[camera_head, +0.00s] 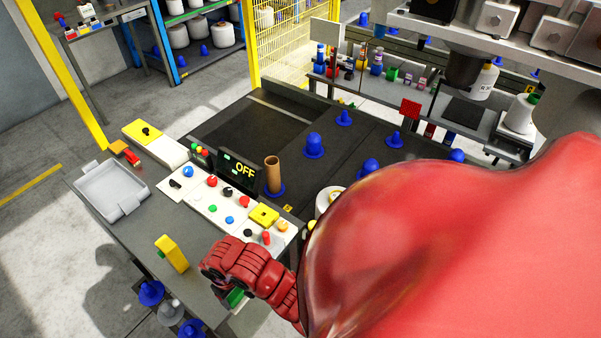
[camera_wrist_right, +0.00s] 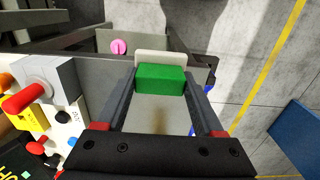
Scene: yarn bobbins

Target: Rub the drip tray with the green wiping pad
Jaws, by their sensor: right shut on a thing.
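The drip tray (camera_head: 108,187), a shallow light grey tray with a raised rim, lies at the left end of the grey bench in the head view. My right gripper (camera_wrist_right: 163,80) is shut on the green wiping pad (camera_wrist_right: 160,78), a green block with a pale plate behind it. In the head view the pad (camera_head: 235,297) shows only as a bit of green below my red right wrist, at the bench's front edge. The pad and tray are well apart. My left gripper is not in view.
A yellow block (camera_head: 172,253) stands on the bench between the tray and my right gripper. A panel (camera_head: 225,205) with several buttons and knobs and a screen reading OFF (camera_head: 240,172) lie behind. Blue bobbin holders (camera_head: 314,146) stand beyond. The bench in front of the tray is bare.

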